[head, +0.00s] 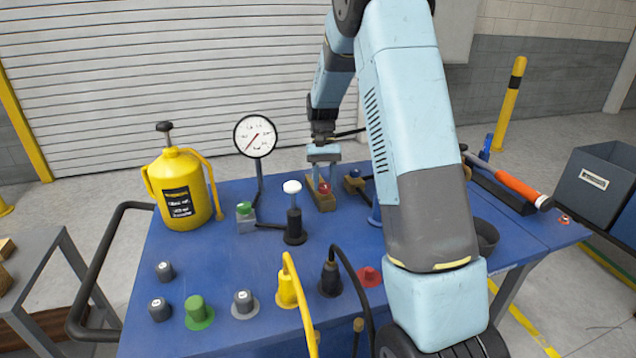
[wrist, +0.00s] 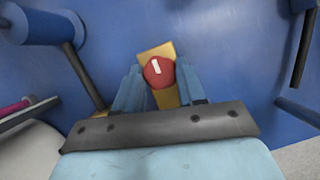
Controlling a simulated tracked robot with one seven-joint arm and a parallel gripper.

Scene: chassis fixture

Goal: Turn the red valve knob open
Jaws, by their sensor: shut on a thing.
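The red valve knob (head: 324,188) sits on a brass-coloured valve body (head: 321,202) near the back middle of the blue table. In the wrist view the red knob (wrist: 159,71) is round with a white mark on top, the mark tilted slightly from the picture's vertical. My gripper (head: 323,172) points down over the knob, its two fingers on either side of it. In the wrist view my gripper (wrist: 160,84) is shut on the knob. The lower part of the valve body is partly hidden by the fingers and the mounting plate.
A pressure gauge (head: 255,136) on a post stands left of the valve. A white-topped black post (head: 294,212) is in front of it. A second brass valve with a blue knob (head: 354,174) is close to the right. A yellow canister (head: 181,188) stands at the left.

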